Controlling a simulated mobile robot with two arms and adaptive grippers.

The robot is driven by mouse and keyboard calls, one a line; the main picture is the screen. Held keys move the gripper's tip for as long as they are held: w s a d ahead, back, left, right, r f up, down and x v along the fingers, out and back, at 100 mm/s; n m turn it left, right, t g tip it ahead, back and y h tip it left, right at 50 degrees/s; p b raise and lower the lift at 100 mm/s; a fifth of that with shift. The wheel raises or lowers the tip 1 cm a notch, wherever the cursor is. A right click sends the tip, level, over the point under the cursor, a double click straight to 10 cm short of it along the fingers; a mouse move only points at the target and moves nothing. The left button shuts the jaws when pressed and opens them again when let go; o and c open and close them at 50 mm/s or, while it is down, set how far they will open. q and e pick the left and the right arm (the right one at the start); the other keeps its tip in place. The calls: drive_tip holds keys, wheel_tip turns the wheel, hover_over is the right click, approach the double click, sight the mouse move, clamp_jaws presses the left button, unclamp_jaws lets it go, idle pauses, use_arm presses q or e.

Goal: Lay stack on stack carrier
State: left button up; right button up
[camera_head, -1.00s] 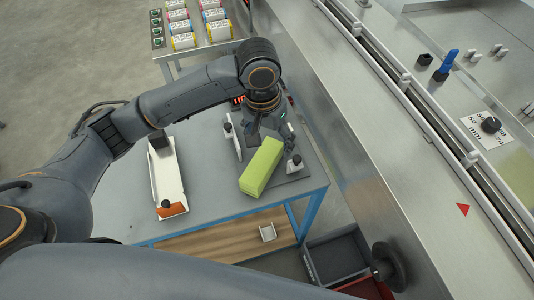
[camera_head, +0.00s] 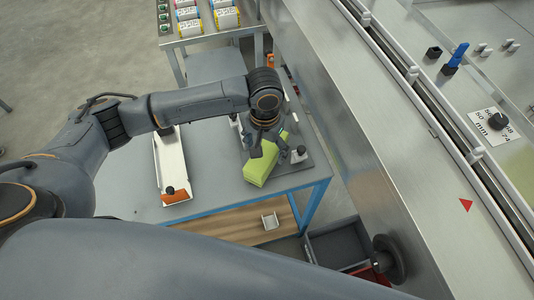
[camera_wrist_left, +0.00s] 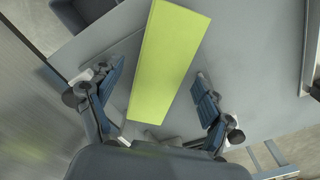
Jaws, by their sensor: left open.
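The stack, a long lime-green block (camera_head: 258,168), lies on a dark plate at the right part of the grey table. My left gripper (camera_head: 269,146) is open just above it and hides its far part. In the left wrist view the stack (camera_wrist_left: 168,62) passes between the two spread fingers of the gripper (camera_wrist_left: 158,76), with a gap on each side. A long white tray (camera_head: 171,163) with an orange front end, which looks like the stack carrier, lies empty at the left of the table. My right gripper is not in view.
Upright posts with black knobs (camera_head: 299,152) stand close beside the stack. A steel machine with a rail (camera_head: 400,80) rises along the right. The table (camera_head: 215,165) is bare between tray and stack.

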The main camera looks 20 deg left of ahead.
use_arm(q)
drive_tip(key=shift+f, duration=1.3)
drive_tip(key=c, duration=1.3)
drive_tip(key=shift+c, duration=0.2)
drive_tip(key=shift+r, duration=0.15)
